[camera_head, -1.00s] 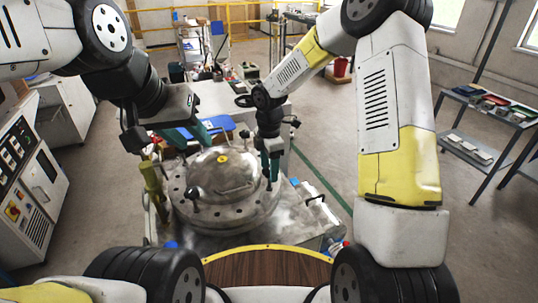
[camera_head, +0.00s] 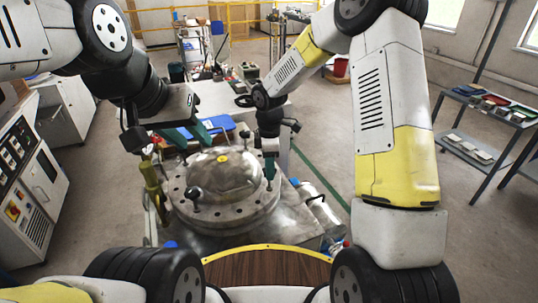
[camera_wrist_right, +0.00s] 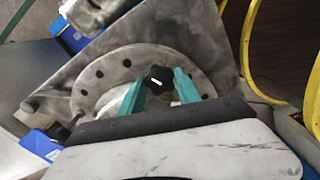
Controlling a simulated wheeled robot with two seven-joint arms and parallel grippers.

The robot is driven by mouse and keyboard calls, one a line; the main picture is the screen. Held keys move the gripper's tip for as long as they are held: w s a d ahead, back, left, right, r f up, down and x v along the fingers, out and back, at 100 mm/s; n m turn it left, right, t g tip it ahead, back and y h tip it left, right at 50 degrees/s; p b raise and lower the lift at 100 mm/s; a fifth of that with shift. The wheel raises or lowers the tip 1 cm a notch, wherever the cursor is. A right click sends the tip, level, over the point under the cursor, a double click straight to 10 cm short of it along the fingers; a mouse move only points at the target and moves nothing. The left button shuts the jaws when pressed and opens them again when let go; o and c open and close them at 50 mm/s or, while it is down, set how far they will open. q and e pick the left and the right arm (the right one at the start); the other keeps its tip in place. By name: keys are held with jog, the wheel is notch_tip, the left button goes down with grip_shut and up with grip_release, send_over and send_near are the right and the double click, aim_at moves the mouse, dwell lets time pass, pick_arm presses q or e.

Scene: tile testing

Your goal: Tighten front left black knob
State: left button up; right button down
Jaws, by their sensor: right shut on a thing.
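A round metal lid (camera_head: 222,172) with a domed centre and a ring of holes sits on a metal table. A black knob (camera_head: 193,193) stands at the lid's front left, with no gripper at it. My right gripper (camera_head: 270,168) points down at the lid's right edge. In the right wrist view its teal fingers (camera_wrist_right: 160,88) are shut on another black knob (camera_wrist_right: 160,77) with a white mark, at the flange rim. My left gripper (camera_head: 188,136), with teal fingers spread, is open and empty above the lid's back left.
A yellowish post (camera_head: 154,190) stands left of the lid. A metal cylinder (camera_head: 316,207) lies to the right. A blue bin (camera_head: 214,126) is behind. A wooden board with a yellow edge (camera_head: 268,268) is in front.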

jog(key=m, duration=0.3)
jog(key=shift+m, duration=0.4)
jog(key=m, duration=0.3)
jog(key=shift+m, duration=0.3)
jog(key=m, duration=0.6)
jog(key=shift+m, duration=0.3)
jog(key=c, duration=0.9)
grip_release()
jog(key=shift+o, duration=0.2)
jog(key=shift+r, duration=3.95)
